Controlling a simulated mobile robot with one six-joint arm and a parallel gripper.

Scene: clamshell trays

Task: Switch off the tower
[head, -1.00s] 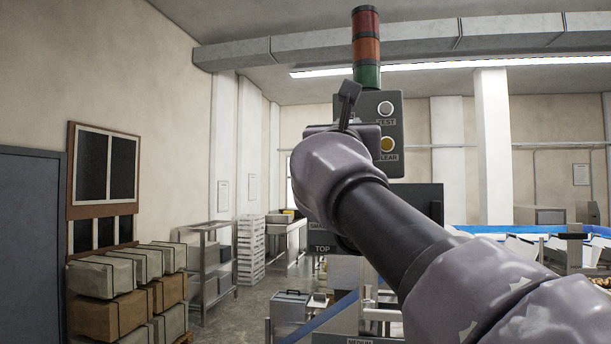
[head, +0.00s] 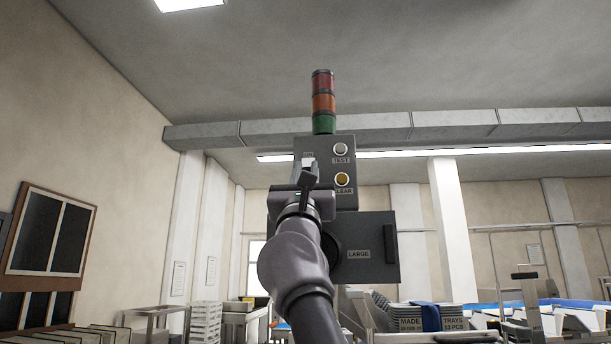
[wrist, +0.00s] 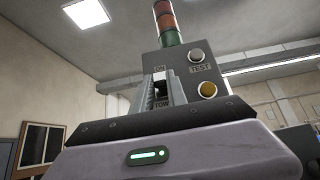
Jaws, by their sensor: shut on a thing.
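The light tower (head: 323,101) has red, orange and green sections and stands on a dark control box (head: 347,190). None of its sections looks clearly lit. The box has a pale TEST button (head: 340,149) and an amber button (head: 342,179) on its right side. The tower switch (wrist: 159,88) sits at the left of the box, with ON above it and a partly covered label starting TOW below. My gripper (head: 308,172) is at this switch, and in the wrist view its fingers (wrist: 161,93) are shut around the lever. The fingers partly hide the lever, so its exact position is unclear.
A dark panel marked LARGE (head: 358,254) is just below and right of the control box. A grey duct (head: 370,127) runs along the ceiling behind. Stacked trays (head: 405,312) are at the lower right. The space left of the box is open.

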